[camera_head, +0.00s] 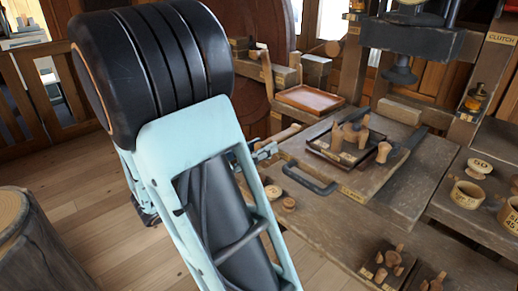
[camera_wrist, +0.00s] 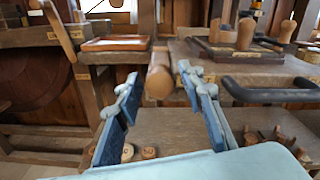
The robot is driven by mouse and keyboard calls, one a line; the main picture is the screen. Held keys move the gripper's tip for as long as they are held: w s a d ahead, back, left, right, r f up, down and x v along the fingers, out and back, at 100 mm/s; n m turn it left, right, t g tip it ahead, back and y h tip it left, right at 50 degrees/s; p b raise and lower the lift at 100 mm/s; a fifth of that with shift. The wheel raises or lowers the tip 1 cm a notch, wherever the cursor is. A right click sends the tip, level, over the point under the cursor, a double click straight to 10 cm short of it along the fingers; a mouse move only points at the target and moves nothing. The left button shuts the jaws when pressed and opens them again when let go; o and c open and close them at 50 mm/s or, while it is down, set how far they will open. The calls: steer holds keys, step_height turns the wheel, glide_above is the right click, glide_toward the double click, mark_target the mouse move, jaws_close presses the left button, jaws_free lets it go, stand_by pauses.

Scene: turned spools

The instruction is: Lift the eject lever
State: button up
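A round wooden handle (camera_wrist: 159,76) points toward me in the middle of the wrist view. It also shows in the head view (camera_head: 287,133) as a short bar at the bench's left edge. I take it to be the eject lever, but I can read no label on it. My gripper (camera_wrist: 158,73) is open, its blue-padded fingers to the left and right of the handle with a gap on each side. I cannot tell how far the handle reaches between them. In the head view my gripper (camera_head: 264,151) is partly hidden by my arm.
A black bar handle (camera_head: 309,178) juts from the bench front, right of my gripper. Small round wooden pieces (camera_head: 289,204) lie on the lower shelf. A reddish tray (camera_head: 310,99) and another wooden lever (camera_head: 264,62) are behind. A dark tray (camera_head: 322,150) holds turned wooden pieces.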

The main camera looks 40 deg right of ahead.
mark_target(260, 143)
jaws_close()
steer(key=shift+r, duration=0.1)
step_height(260, 143, up, 3)
steer(key=y+p, duration=0.1)
steer(key=p, duration=0.6)
steer(key=shift+d+y, duration=0.1)
steer(key=shift+y, duration=0.3)
steer(key=r+y+p, duration=0.1)
steer(key=p, duration=0.2)
steer(key=r+y+p, duration=0.1)
steer(key=r+p, duration=0.1)
steer(key=p, duration=0.2)
steer(key=shift+d+p, duration=0.3)
steer(key=shift+d, duration=0.1)
steer(key=d+r+y+p, duration=0.1)
steer(key=y+p, duration=0.1)
steer(key=p, duration=0.1)
steer(key=shift+r+g+p, duration=0.15)
steer(key=shift+g+p, duration=0.15)
steer(key=shift+p, duration=0.05)
steer(key=shift+w+d+r+p, duration=0.15)
steer(key=shift+d+r+p, duration=0.35)
steer(key=shift+p, duration=0.2)
steer(key=shift+r, duration=0.1)
